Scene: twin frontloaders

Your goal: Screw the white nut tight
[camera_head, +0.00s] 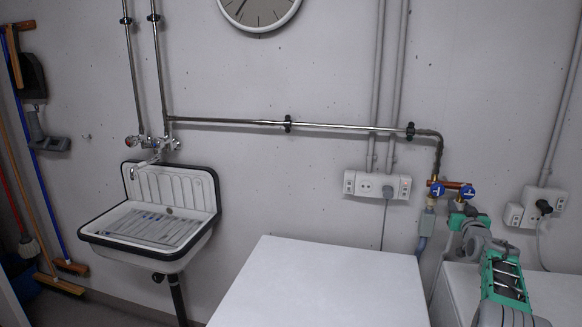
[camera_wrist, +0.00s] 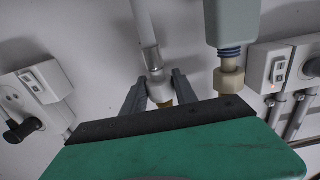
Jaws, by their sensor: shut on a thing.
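The white nut (camera_wrist: 159,90) sits at the end of a light grey hose (camera_wrist: 145,25) in the wrist view, with a bit of brass showing beside it. My gripper (camera_wrist: 160,82) has one finger on each side of this nut and is shut on it. In the head view my gripper (camera_head: 461,212) is at the right-hand blue-handled valve (camera_head: 467,192), and it hides the nut there. How tight the nut is cannot be told.
A second, beige nut (camera_wrist: 229,80) under a grey box (camera_wrist: 232,20) is close beside my gripper. A left blue valve (camera_head: 437,189), copper pipe and wall sockets (camera_head: 377,186) are nearby. A white machine top (camera_head: 330,285) stands left of my arm.

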